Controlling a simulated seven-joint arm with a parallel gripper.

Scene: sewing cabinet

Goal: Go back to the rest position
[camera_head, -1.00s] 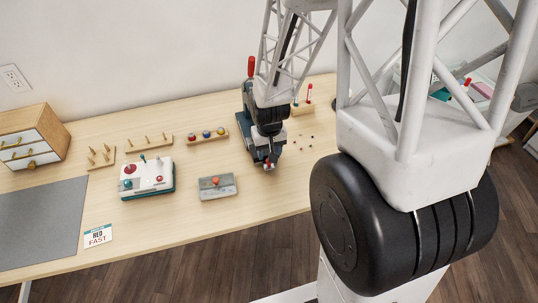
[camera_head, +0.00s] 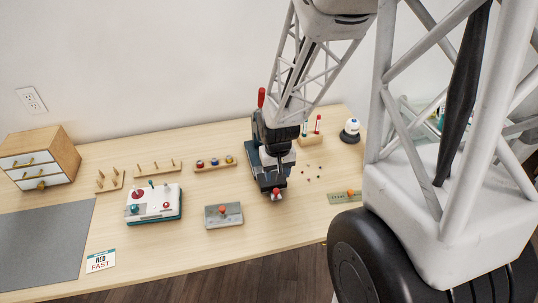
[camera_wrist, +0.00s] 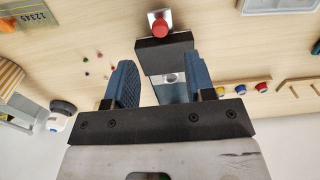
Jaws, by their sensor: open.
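My gripper shows in the wrist view (camera_wrist: 158,82). Its two blue-grey fingers are apart, with nothing held between them. Beyond the fingers is a dark blue-grey device (camera_wrist: 165,52) with a red knob (camera_wrist: 160,29) on a small metal plate. In the head view my arm comes down over this device (camera_head: 272,177), which stands on the table right of centre. The arm covers much of it, and the fingers cannot be made out there. I cannot tell whether they touch it.
On the wooden table (camera_head: 180,245) are a white-topped box with knobs (camera_head: 153,203), a grey block with a red button (camera_head: 223,215), peg racks (camera_head: 158,167), small drawers (camera_head: 40,158), a round white-and-black thing (camera_head: 350,131) and a green plate (camera_head: 345,196).

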